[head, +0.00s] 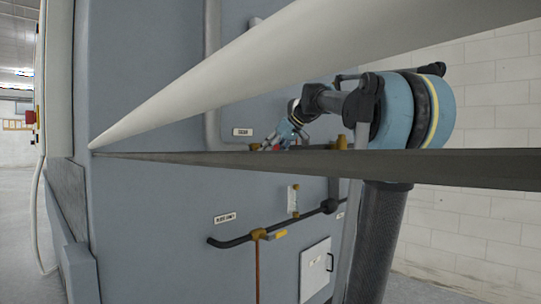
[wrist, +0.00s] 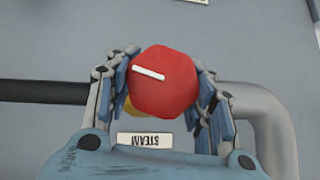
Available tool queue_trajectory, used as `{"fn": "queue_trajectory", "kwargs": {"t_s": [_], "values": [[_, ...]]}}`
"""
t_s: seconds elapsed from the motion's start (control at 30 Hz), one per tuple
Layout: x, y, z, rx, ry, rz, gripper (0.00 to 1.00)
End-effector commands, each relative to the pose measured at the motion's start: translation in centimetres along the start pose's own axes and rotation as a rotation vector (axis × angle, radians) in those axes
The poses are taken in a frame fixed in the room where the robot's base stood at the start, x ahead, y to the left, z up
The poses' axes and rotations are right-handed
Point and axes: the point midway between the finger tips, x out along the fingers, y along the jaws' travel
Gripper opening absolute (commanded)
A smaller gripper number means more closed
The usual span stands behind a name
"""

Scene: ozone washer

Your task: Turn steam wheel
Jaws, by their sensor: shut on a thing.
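The steam wheel (wrist: 165,90) is a red, rounded knob with a white line on its face, in the middle of the wrist view. My gripper (wrist: 162,72) is shut on it, with fingers on its left and right sides. A white label reading STEAM (wrist: 145,140) appears upside down just below the wheel in the wrist view. In the head view my gripper (head: 289,135) is small and far off against the grey washer wall (head: 150,200). A small red patch of the wheel shows beside it there, mostly hidden by the fingers and a beam.
A large pale beam (head: 270,65) and a dark edge (head: 300,160) cross the head view and hide part of the wall. A dark pipe (head: 270,232) with valves and a white panel (head: 315,270) lie lower. A grey pipe (wrist: 275,130) bends right of the wheel.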

Motion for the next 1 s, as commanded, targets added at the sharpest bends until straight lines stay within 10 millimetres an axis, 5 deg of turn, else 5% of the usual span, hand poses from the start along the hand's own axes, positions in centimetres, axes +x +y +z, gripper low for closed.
{"fn": "queue_trajectory", "kwargs": {"t_s": [0.47, 1.0], "values": [[-0.02, 0.33, -0.11, 0.074, 0.003, -0.066, 0.24], [0.01, 0.44, -0.08, 0.412, 0.007, -0.403, 0.24]]}}
